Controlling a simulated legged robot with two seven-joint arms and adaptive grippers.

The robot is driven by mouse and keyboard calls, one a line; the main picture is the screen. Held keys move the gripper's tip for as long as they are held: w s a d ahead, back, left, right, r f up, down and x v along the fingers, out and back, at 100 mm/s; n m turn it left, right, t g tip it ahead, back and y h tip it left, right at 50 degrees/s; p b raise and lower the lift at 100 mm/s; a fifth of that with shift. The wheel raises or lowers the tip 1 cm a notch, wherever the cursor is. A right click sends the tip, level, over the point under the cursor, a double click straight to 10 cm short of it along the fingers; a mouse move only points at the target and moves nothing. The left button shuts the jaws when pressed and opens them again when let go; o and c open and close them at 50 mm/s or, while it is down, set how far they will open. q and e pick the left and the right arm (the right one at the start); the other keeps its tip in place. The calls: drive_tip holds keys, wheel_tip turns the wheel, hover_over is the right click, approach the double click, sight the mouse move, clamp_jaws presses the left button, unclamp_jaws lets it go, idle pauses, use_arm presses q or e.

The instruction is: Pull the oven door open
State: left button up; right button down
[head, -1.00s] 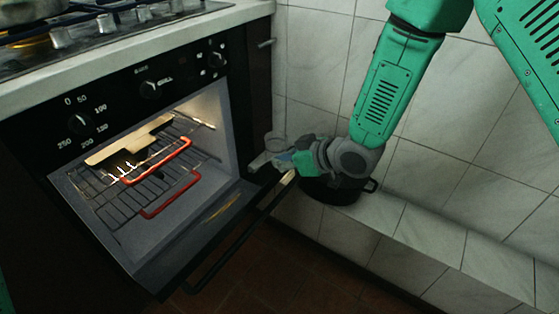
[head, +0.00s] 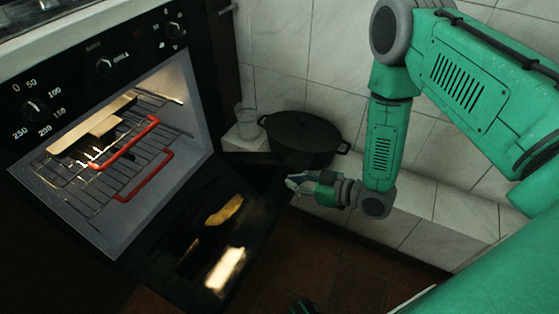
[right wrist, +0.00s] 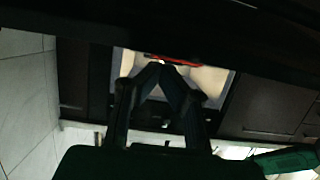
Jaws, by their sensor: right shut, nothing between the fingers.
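The black oven (head: 105,65) stands at the left in the head view. Its door (head: 190,245) is swung down, its glossy inner face turned up with bright reflections; its near end runs into shadow. The lit cavity (head: 185,125) shows a wire rack (head: 75,178) and red-handled racks (head: 165,160). My right gripper (head: 289,184) is shut and empty, just right of the door's outer corner; I cannot tell if it touches. In the right wrist view its fingertips (right wrist: 160,66) meet in front of the bright cavity (right wrist: 205,80).
The tiled wall (head: 330,60) closes off the back. Dark brown floor (head: 335,250) lies open right of the door.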

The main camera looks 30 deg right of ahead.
drive_tip(key=s+d+f, duration=0.1)
drive_tip(key=s+f, duration=0.1)
drive_tip(key=f, duration=0.7)
drive_tip(key=s+d+f, duration=0.2)
drive_tip(key=s+f, duration=0.1)
drive_tip(key=f, duration=0.5)
drive_tip(key=shift+d+f, duration=0.2)
drive_tip(key=shift+f, duration=0.2)
drive_tip(key=v, duration=1.2)
drive_tip(key=shift+f, duration=0.1)
